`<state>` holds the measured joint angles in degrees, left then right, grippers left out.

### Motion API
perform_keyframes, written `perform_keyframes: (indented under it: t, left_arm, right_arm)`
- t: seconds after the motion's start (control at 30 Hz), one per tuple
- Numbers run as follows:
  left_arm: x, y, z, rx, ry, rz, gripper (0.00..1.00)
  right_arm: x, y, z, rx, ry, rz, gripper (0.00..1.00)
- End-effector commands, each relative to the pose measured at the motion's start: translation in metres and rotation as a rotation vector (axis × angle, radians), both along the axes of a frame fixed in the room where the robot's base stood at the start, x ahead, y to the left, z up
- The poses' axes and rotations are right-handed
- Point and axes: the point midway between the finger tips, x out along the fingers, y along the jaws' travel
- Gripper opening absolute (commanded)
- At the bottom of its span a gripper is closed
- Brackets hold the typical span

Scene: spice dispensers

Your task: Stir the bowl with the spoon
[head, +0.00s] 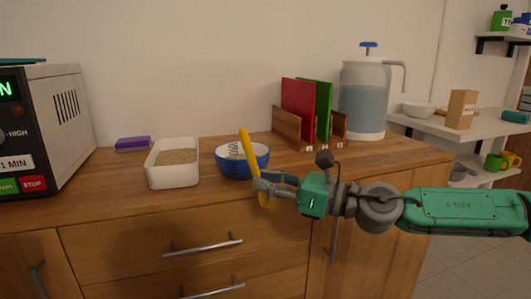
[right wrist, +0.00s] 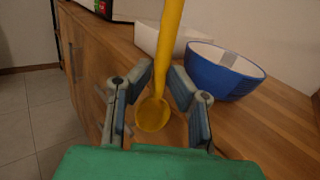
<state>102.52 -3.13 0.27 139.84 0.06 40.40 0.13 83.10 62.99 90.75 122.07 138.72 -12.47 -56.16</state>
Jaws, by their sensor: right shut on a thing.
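The blue bowl with a white inside (head: 243,164) stands upright near the front edge of the wooden counter. A small pale grey patch shows inside it; I cannot tell what it is. It also shows in the right wrist view (right wrist: 222,78). My right gripper (head: 260,184) is in front of the bowl, slightly to its right, shut on the yellow spoon (head: 249,152). The spoon is nearly upright, handle up, outside the bowl. In the right wrist view, the spoon's scoop (right wrist: 153,114) hangs between the fingers of the gripper (right wrist: 162,76). My left gripper is out of view.
A white container with brownish grains (head: 172,180) stands left of the bowl, a microwave (head: 60,110) farther left. A purple block (head: 132,143) lies behind. A wooden rack with red and green boards (head: 290,131) and a water jug (head: 362,105) stand at the back right.

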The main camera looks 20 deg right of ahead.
Motion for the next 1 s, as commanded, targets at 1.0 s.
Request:
perform_keyframes:
  t: [1.0]
  left_arm:
    - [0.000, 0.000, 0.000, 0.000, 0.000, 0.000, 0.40]
  right_arm:
    - [-0.070, -0.055, -0.214, 0.022, 0.002, -0.846, 0.00]
